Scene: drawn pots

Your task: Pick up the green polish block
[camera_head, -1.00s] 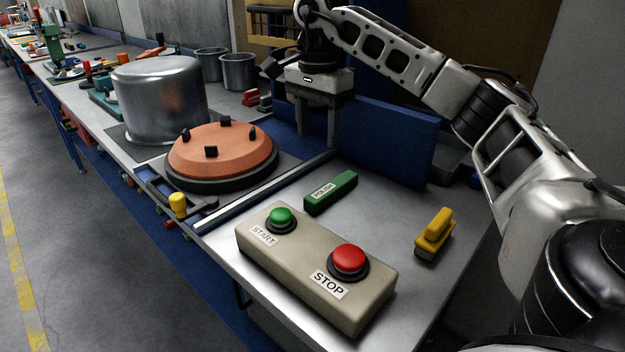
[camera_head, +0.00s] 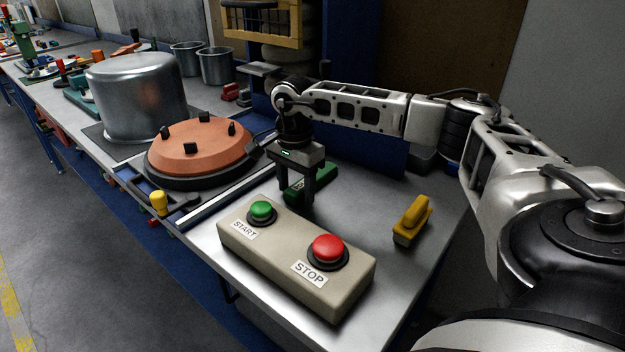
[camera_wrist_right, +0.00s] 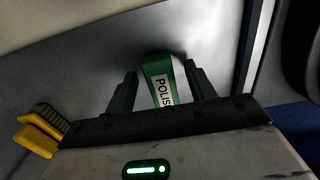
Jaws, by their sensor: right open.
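The green polish block (camera_head: 318,184) lies on the metal bench behind the start/stop box, partly hidden by my right gripper. In the right wrist view the block (camera_wrist_right: 158,68), with its white label, shows between the two fingers. My right gripper (camera_head: 296,196) is open and points down, its fingers on either side of the block. It also shows in the right wrist view (camera_wrist_right: 160,90), with gaps between the fingers and the block. I cannot tell how low the fingertips are. My left gripper is not in view.
The start/stop box (camera_head: 295,262) stands in front of the block. A yellow-handled brush (camera_head: 412,220) is to the right. An orange disc (camera_head: 200,147) and a large metal pot (camera_head: 138,98) are to the left. A blue panel (camera_head: 375,140) stands behind.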

